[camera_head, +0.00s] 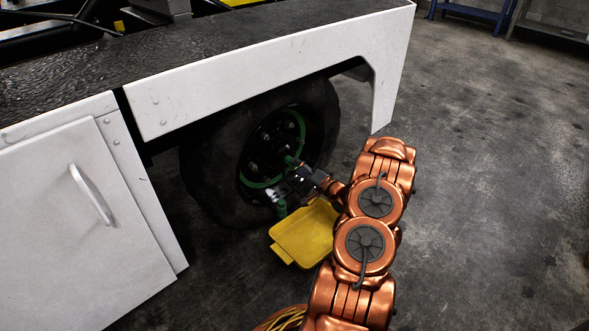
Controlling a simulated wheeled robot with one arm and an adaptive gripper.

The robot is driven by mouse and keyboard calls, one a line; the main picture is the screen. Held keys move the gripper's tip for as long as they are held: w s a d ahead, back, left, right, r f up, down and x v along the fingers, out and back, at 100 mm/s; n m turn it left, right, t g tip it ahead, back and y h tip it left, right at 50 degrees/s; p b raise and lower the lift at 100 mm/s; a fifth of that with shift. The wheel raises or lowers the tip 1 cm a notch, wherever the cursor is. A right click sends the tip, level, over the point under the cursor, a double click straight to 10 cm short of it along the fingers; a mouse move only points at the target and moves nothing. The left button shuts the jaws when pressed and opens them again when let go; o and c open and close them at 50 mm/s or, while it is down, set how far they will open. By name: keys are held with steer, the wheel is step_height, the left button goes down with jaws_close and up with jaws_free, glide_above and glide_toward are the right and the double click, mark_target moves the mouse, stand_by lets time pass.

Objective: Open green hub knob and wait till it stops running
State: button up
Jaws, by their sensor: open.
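The green hub knob (290,160) is a small green part near the middle of the dark wheel hub, and my gripper partly hides it. A green ring or hose (252,183) curves around the hub. The black tire (213,170) sits under the white body of the loader. My gripper (284,189) is open, with its fingers pointing at the lower part of the hub, close to the knob. I cannot tell whether the fingers touch anything. A green piece (281,207) hangs below the gripper.
A yellow tray (303,232) is on the floor below the wheel, partly behind my arm. The white fender (270,68) overhangs the wheel. A white cabinet door (75,225) with a handle is at left. The concrete floor (490,180) at right is free.

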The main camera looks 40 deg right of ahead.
steer(key=shift+w, duration=1.1)
steer(key=shift+c, duration=0.2)
steer(key=c, duration=1)
steer(key=shift+a, duration=0.15)
steer(key=shift+c, duration=0.5)
steer(key=shift+r, duration=0.1)
